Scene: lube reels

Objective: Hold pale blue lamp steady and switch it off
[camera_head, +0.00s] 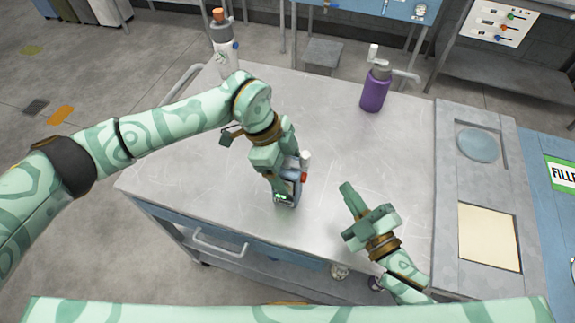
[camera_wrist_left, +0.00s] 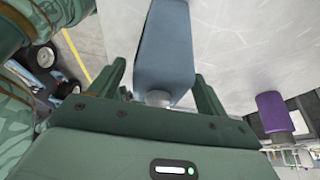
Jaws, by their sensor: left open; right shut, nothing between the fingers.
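The pale blue lamp (camera_head: 291,187) stands on the metal cart top, partly hidden by my left gripper. A red part and a white part show on its right side, and a small green glow shows near its front. My left gripper (camera_head: 276,180) is open at the lamp. In the left wrist view, the lamp's blue body (camera_wrist_left: 165,50) and grey neck lie between the two spread fingers of the left gripper (camera_wrist_left: 162,85); I cannot tell whether they touch. My right gripper (camera_head: 347,188) is shut and empty, to the right of the lamp and apart from it.
A purple bottle (camera_head: 374,91) stands at the back right of the cart top (camera_head: 335,135). A grey and white bottle (camera_head: 226,57) with an orange cap stands at the back left. A side panel with a round blue recess (camera_head: 478,145) and a cream pad (camera_head: 488,237) borders the right.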

